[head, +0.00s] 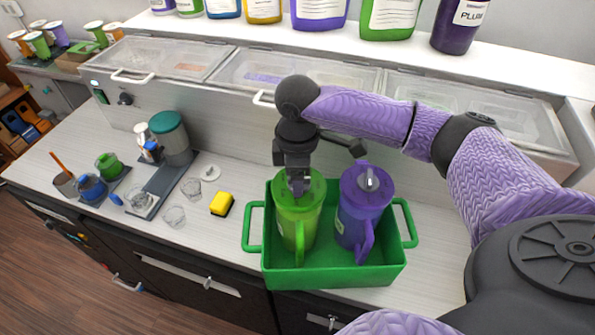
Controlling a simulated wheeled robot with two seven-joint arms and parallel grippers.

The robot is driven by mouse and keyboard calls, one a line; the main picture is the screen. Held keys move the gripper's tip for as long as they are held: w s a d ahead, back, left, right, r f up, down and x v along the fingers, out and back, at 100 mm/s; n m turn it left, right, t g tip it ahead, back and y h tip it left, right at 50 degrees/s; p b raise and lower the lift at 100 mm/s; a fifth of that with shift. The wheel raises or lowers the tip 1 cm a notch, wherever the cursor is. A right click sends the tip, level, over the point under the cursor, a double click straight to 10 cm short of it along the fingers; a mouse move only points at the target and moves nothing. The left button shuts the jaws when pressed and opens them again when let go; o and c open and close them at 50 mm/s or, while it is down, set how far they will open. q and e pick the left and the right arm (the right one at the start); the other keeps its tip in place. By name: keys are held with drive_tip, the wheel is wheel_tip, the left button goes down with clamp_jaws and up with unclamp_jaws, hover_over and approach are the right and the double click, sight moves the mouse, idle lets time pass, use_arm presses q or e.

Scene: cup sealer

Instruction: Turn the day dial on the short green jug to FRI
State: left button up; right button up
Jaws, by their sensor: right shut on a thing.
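The green jug (298,225) stands upright in the left half of a green crate (335,279), with its handle toward the front. My right gripper (299,189) points down from above onto the middle of its lid and is shut on the day dial there. The dial is hidden by the gripper, and its lettering cannot be read. A purple jug (362,212) with a grey knob on its lid stands to the right in the same crate, apart from my gripper. My left gripper is not in view.
A yellow sponge (221,203), small clear glasses and a teal-lidded grinder (170,136) stand left of the crate. Lidded bins (290,75) and a shelf of large bottles (389,18) lie behind.

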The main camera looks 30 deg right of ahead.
drive_tip(key=m+p, duration=0.2)
drive_tip(key=p, duration=0.1)
drive_tip(key=m+p, duration=0.2)
drive_tip(key=p, duration=0.2)
drive_tip(key=m+p, duration=0.2)
drive_tip(key=p, duration=0.1)
drive_tip(key=shift+r+m+p, duration=0.25)
drive_tip(key=shift+m+p, duration=0.05)
drive_tip(key=shift+p, duration=0.1)
drive_tip(key=shift+w+d+m+p, duration=0.1)
drive_tip(key=shift+m+p, duration=0.5)
drive_tip(key=shift+f, duration=0.25)
drive_tip(key=o, duration=1.3)
wheel_tip(320, 180, up, 10)
